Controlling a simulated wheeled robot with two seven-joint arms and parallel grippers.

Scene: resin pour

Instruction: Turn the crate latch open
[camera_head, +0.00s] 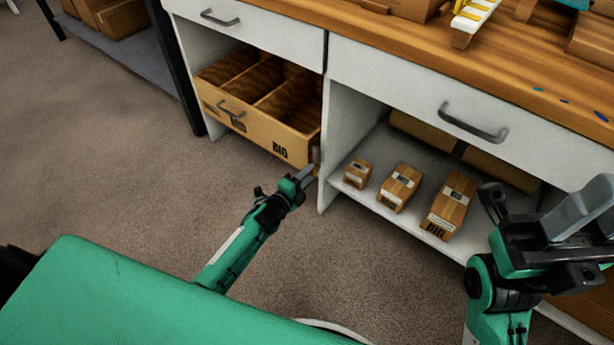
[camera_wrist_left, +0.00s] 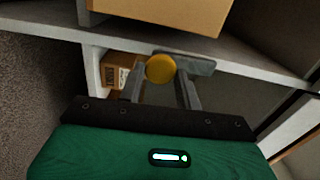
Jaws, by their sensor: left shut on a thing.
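The wooden crate (camera_head: 262,136) sits in the left bay of the white cabinet, with dividers inside and a grey handle on its front. The latch shows as a round yellow knob (camera_wrist_left: 160,68) with a grey bar in the left wrist view. My right gripper (camera_head: 540,212) is open and empty at the lower right.
Several small boxes marked in black stand on the shelf (camera_head: 352,203) of the right bay. A white upright panel (camera_head: 335,150) divides the bays, close to my left gripper. Drawers with grey handles (camera_head: 473,125) and a wooden worktop (camera_head: 470,42) are above. The carpet in front is clear.

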